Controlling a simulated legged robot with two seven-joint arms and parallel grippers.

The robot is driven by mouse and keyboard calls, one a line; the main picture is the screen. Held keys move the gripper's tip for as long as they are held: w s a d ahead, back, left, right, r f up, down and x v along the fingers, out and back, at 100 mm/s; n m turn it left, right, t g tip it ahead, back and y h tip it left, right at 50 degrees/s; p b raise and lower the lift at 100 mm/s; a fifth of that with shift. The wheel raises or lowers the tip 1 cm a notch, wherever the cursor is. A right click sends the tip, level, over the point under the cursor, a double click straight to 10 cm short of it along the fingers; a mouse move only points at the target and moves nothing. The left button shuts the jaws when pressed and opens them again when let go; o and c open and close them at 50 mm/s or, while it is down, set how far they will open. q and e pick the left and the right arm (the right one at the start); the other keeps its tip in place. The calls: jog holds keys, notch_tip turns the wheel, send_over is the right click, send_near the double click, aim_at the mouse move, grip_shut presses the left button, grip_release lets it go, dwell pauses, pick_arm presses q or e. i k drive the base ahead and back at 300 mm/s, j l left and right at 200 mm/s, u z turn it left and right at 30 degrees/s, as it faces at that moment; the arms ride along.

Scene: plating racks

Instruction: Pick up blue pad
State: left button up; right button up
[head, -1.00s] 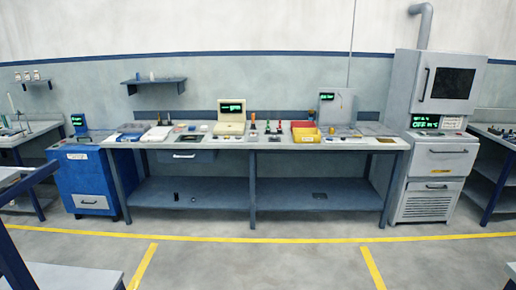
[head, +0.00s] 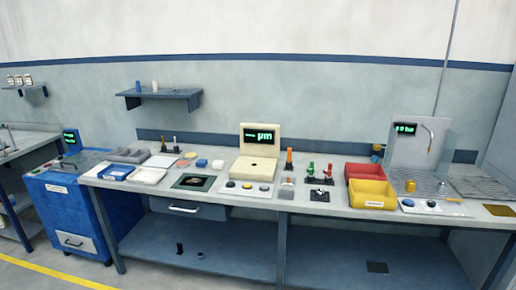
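A small blue pad (head: 201,163) lies on the workbench (head: 225,206), left of the cream device with a green display. A small white piece (head: 218,164) lies just right of it, and a pinkish round piece (head: 183,163) lies to its left. Neither of my grippers shows in the head view.
The cream display unit (head: 257,165) stands mid-bench. A dark square plate (head: 194,182), blue tray (head: 116,172) and white tray (head: 148,175) lie to its left. Red (head: 362,172) and yellow bins (head: 372,194) stand to its right. The floor in front is clear.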

aim_at(201, 163)
jog(key=i+j+u, duration=0.15)
jog(key=i+u, duration=0.2)
jog(key=i, duration=0.15)
jog(key=i+u, duration=0.35)
jog(key=i, duration=0.2)
jog(key=i+l+u, duration=0.15)
jog(key=i+u, duration=0.2)
jog(key=i, duration=0.15)
jog(key=i+j+z, duration=0.3)
jog(key=i, duration=0.25)
jog(key=i+j+z, duration=0.35)
jog(key=i, duration=0.15)
jog(key=i+j+z, duration=0.15)
jog(key=z, duration=0.25)
jog(key=i+j+z, duration=0.25)
jog(key=z, duration=0.2)
jog(key=i+j+z, duration=0.15)
jog(key=j+z, duration=0.25)
jog(key=i+j+z, duration=0.1)
jog(key=j+z, duration=0.15)
jog(key=z, duration=0.15)
